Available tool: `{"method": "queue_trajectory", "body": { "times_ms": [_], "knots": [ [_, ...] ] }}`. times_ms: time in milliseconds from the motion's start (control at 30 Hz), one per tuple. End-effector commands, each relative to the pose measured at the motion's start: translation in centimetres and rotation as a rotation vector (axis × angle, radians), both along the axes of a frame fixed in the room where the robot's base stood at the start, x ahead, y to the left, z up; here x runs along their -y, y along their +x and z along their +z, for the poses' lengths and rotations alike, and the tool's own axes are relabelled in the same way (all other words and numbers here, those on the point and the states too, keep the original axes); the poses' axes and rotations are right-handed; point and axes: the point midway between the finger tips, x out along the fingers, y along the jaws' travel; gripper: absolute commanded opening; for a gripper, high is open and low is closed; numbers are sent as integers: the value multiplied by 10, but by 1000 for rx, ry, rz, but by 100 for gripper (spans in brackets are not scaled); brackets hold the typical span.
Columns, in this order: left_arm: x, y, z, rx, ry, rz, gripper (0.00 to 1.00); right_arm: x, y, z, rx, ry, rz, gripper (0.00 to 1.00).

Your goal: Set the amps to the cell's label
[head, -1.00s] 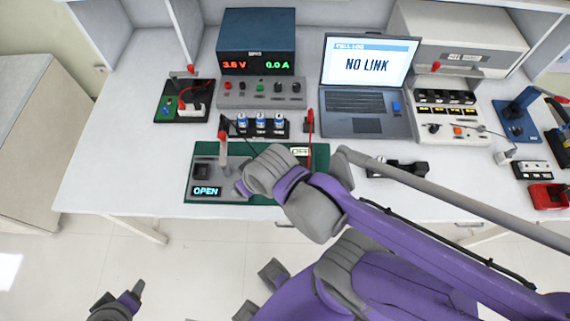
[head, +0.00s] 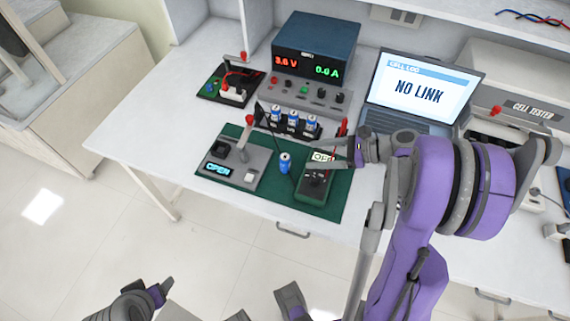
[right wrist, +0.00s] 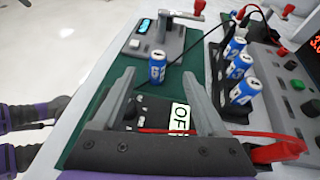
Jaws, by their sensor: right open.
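The power supply (head: 318,42) at the back reads 3.6 V in red and 0.0 A in green. Its grey control panel (head: 300,88) with knobs and buttons stands in front. A blue cell (head: 284,163) stands upright on the green mat (head: 333,205); its label is too small to read. It also shows in the right wrist view (right wrist: 157,68). My right gripper (head: 313,155) is open over the meter (head: 314,188), whose display reads OFF. In the right wrist view nothing is gripped. My left gripper (head: 160,292) is low at the bottom left, away from the table.
A rack (head: 291,129) with several blue cells stands behind the mat. A grey fixture (head: 232,165) reading OPEN is on the mat's left. The laptop (head: 420,90) reads NO LINK. A red probe (head: 343,127) and cables are near my right gripper.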

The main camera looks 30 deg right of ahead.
Motion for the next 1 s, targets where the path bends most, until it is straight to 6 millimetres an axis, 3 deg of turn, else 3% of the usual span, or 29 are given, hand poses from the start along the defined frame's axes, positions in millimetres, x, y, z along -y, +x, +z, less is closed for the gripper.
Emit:
{"method": "queue_trajectory", "body": {
  "times_ms": [200,467,700,1000],
  "knots": [
    [0,0,-1,0,0,0,69,-26,21,-14,-1,3,3,74],
    [0,0,-2,-1,0,0,69,-41,33,-24,-1,1,3,74],
    [0,0,-3,-1,0,0,69,-66,52,-41,0,0,3,74],
    [0,0,-3,-1,0,0,69,-71,57,-44,-1,-1,0,74]
  ]
}}
